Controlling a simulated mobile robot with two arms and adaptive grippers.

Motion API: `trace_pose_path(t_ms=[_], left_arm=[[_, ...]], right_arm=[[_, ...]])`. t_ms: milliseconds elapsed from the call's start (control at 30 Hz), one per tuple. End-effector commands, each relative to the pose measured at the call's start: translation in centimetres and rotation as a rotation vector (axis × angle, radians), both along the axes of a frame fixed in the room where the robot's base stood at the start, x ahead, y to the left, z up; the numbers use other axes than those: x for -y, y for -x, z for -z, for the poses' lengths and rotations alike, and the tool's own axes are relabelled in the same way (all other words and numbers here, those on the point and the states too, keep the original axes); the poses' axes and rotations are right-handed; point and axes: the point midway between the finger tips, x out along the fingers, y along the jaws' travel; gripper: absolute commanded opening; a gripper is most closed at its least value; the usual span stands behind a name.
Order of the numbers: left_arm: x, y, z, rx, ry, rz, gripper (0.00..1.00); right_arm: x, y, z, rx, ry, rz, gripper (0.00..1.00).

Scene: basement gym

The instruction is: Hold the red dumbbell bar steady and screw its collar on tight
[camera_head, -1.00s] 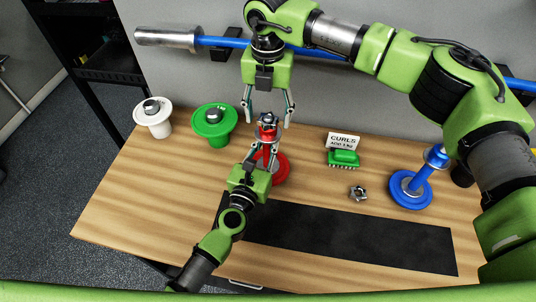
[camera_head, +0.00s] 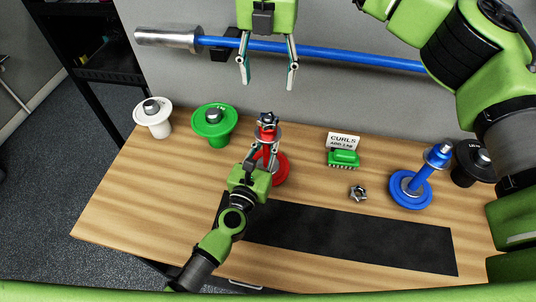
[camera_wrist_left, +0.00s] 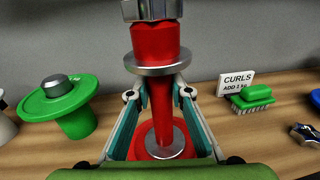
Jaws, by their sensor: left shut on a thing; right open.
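The red dumbbell bar (camera_head: 271,155) stands upright on its red plate (camera_head: 281,170) on the bench; it also shows in the left wrist view (camera_wrist_left: 188,110). A star-shaped metal collar (camera_head: 267,118) sits at its top end, and its lower part shows in the left wrist view (camera_wrist_left: 150,9). How tight the collar is I cannot tell. My left gripper (camera_head: 262,160) is shut on the bar below its metal flange (camera_wrist_left: 157,65). My right gripper (camera_head: 267,80) is open and empty, above the collar and apart from it.
White (camera_head: 152,116) and green (camera_head: 214,123) weights stand at the left. A green brush (camera_head: 343,158), a CURLS sign (camera_head: 343,141), a loose star collar (camera_head: 358,192), a blue dumbbell (camera_head: 408,188) and a black weight (camera_head: 473,163) are at the right. A blue barbell (camera_head: 350,55) hangs behind.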

Motion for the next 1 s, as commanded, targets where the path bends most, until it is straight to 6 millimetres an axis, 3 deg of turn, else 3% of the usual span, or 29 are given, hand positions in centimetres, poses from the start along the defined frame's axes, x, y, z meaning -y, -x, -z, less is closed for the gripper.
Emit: trace_pose_path(t_ms=[200,233,300,733,1000], left_arm=[[0.0,0.0,0.1,-0.002,-0.001,0.0,0.0],[0.0,0.0,0.1,-0.002,-0.001,0.0,0.27],[0.0,0.0,0.1,-0.002,-0.001,0.0,0.39],[-0.3,0.8,0.1,-0.002,-0.001,0.0,0.39],[-2.0,5.8,0.2,-0.003,-0.002,0.001,0.39]], right_arm=[[0.0,0.0,0.0,0.0,0.0,0.0,0.56],[0.0,0.0,0.0,0.0,0.0,0.0,0.56],[0.0,0.0,0.0,0.0,0.0,0.0,0.56],[0.0,0.0,0.0,0.0,0.0,0.001,0.56],[0.0,0.0,0.0,0.0,0.0,0.001,0.56]])
